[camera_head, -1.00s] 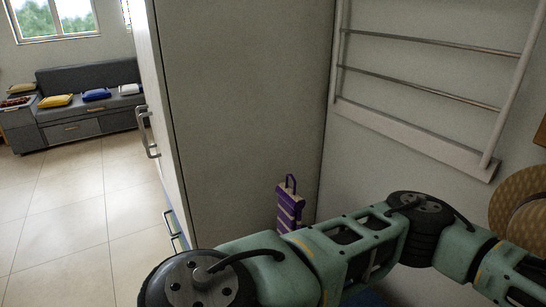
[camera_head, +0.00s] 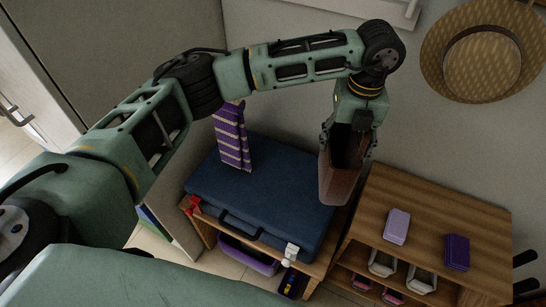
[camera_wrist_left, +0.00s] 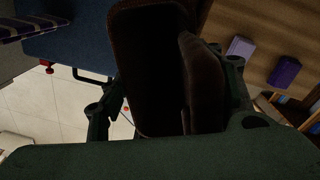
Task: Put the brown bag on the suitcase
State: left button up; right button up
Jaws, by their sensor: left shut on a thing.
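The brown bag (camera_head: 336,176) hangs from my left gripper (camera_head: 347,148), which is shut on it. The bag is upright and open at the top, over the right end of the blue suitcase (camera_head: 265,196). I cannot tell whether its bottom touches the suitcase. The suitcase lies flat on a low wooden bench, its handle facing the front. In the left wrist view the bag (camera_wrist_left: 150,70) fills the middle, between the fingers (camera_wrist_left: 165,105), and the suitcase (camera_wrist_left: 75,42) shows at the upper left. My right gripper is not in view.
A wooden shelf (camera_head: 430,205) with a lilac box (camera_head: 396,226) and a dark purple box (camera_head: 457,252) is close on the right. A straw hat (camera_head: 483,55) hangs on the wall. The suitcase's middle is clear.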

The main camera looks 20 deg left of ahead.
pick_arm(q)
jog(key=s+a+f+p, duration=0.2)
jog(key=a+f, duration=0.7)
jog(key=shift+s+a+f+p, duration=0.15)
jog(key=shift+s+f+p, duration=0.2)
jog(key=shift+f, duration=0.05)
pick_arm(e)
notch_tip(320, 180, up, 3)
pick_arm(q)
jog(key=shift+f, duration=0.2)
jog(key=o, duration=1.7)
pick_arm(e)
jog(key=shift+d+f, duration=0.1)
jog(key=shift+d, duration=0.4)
pick_arm(q)
jog(key=shift+r, duration=0.15)
